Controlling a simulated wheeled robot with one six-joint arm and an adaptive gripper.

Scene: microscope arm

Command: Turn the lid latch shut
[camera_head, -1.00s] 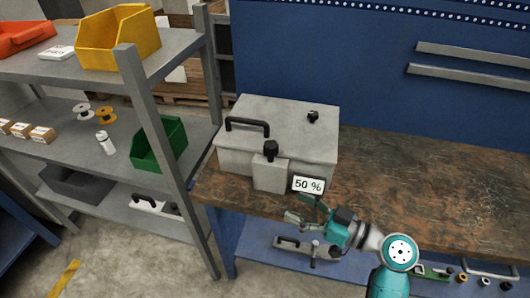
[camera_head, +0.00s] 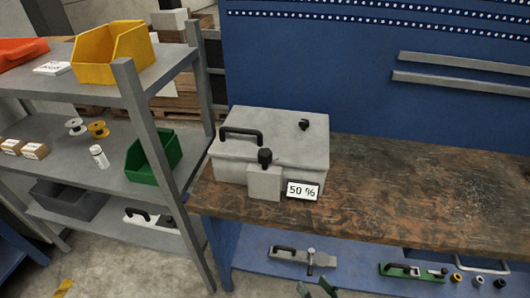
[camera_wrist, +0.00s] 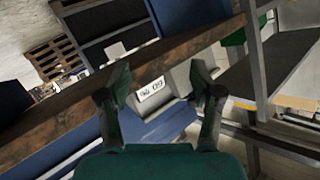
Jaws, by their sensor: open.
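The grey lidded box (camera_head: 225,165) stands on the left end of the workbench, its lid down. A black knob (camera_head: 265,157) tops a grey block (camera_head: 264,184) on its front; a smaller black knob (camera_head: 304,124) sits on the lid. I cannot tell which is the latch. A sign reading "50 %" (camera_head: 302,190) is at the front right, and shows between my fingers in the wrist view (camera_wrist: 151,90). My gripper (camera_wrist: 160,82) is open and empty, apart from the box. Only its fingertips (camera_head: 318,289) show at the head view's bottom edge.
A black handle (camera_head: 241,136) is on the lid. The wooden benchtop (camera_head: 420,200) is clear to the right. A shelf rack with a green bin (camera_head: 153,158) and yellow bin (camera_head: 112,52) stands close on the left. Clamp-like tools (camera_head: 303,257) lie on the blue lower shelf.

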